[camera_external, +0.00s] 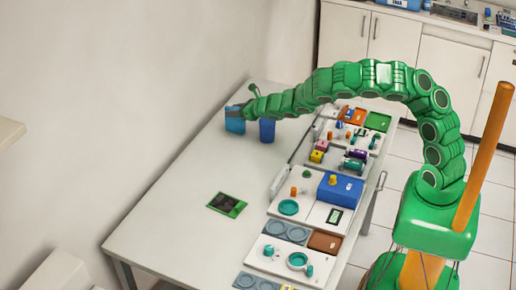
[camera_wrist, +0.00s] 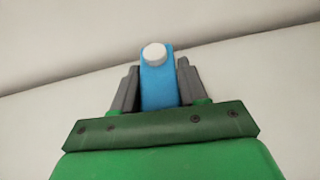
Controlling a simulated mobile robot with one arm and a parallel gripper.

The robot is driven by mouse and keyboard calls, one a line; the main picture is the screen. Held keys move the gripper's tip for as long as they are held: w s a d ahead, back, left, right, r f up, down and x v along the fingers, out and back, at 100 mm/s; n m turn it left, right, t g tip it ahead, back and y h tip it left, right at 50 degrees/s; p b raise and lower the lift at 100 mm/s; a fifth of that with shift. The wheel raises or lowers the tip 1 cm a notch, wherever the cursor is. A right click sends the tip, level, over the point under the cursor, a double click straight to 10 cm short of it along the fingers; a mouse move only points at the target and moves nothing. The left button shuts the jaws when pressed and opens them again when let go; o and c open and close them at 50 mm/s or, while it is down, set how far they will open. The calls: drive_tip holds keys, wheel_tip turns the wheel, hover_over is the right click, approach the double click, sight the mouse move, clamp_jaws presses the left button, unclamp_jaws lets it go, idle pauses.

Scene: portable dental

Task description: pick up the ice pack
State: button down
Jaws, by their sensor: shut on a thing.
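The ice pack, a light blue block with a white round cap (camera_wrist: 158,82), stands between the two grey fingers of my gripper (camera_wrist: 156,92) in the wrist view. In the external view the ice pack (camera_external: 235,125) is at the far left part of the white table, under the fingers. My gripper (camera_external: 236,111) is shut on its upper part. The lower end of the pack is hidden in the wrist view. I cannot tell whether its base touches the table.
A darker blue upright object (camera_external: 267,130) stands close to the right of the ice pack. Trays with small coloured items, a blue box (camera_external: 340,192) and teal dishes line the table's right side. A green-edged dark tablet (camera_external: 227,205) lies nearer. The table's left part is clear, beside a wall.

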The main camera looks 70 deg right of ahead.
drive_tip(key=shift+r, duration=1.4)
drive_tip(key=shift+s+r, duration=0.1)
drive_tip(key=shift+r, duration=0.25)
drive_tip(key=w+r+v, duration=0.1)
drive_tip(key=r+v, duration=0.2)
drive_tip(key=v, duration=1.3)
drive_tip(key=shift+a+r, duration=0.2)
